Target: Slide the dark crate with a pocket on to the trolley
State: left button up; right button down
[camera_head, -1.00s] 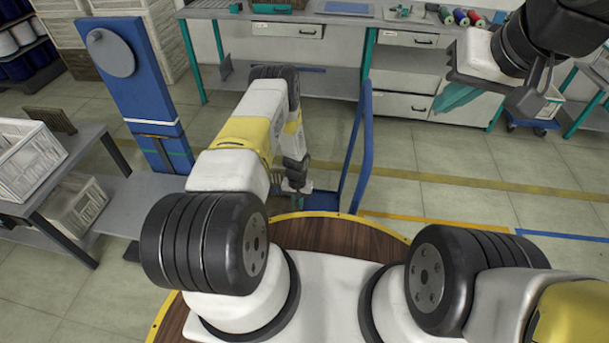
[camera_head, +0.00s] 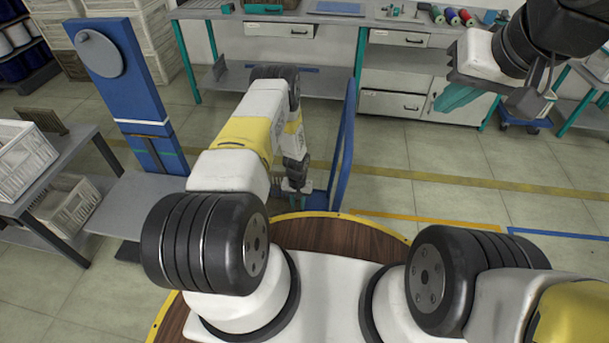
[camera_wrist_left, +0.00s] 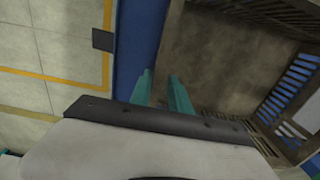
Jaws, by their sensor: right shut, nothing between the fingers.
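A dark brown slatted crate (camera_wrist_left: 225,60) shows in the left wrist view, and I look into its bare inside. In the head view I cannot make it out behind my left arm. My left gripper (camera_head: 297,185) points down beside the trolley (camera_head: 345,140), a blue frame with a tall handle. In the left wrist view its two teal fingers (camera_wrist_left: 163,85) stand a little apart at the crate's left rim, next to a blue strip. Whether they grip the rim is unclear. My right gripper (camera_head: 458,98) is shut and empty, raised at upper right.
At left stand a grey bench with white crates (camera_head: 22,155) and a blue post with a grey disc (camera_head: 98,52). A workbench (camera_head: 320,15) with drawers and spools runs along the back. The tiled floor right of the trolley is clear.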

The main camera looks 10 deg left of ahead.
pick_arm(q)
jog(key=shift+o, duration=1)
notch_tip(320, 180, up, 8)
jog(key=shift+f, duration=0.1)
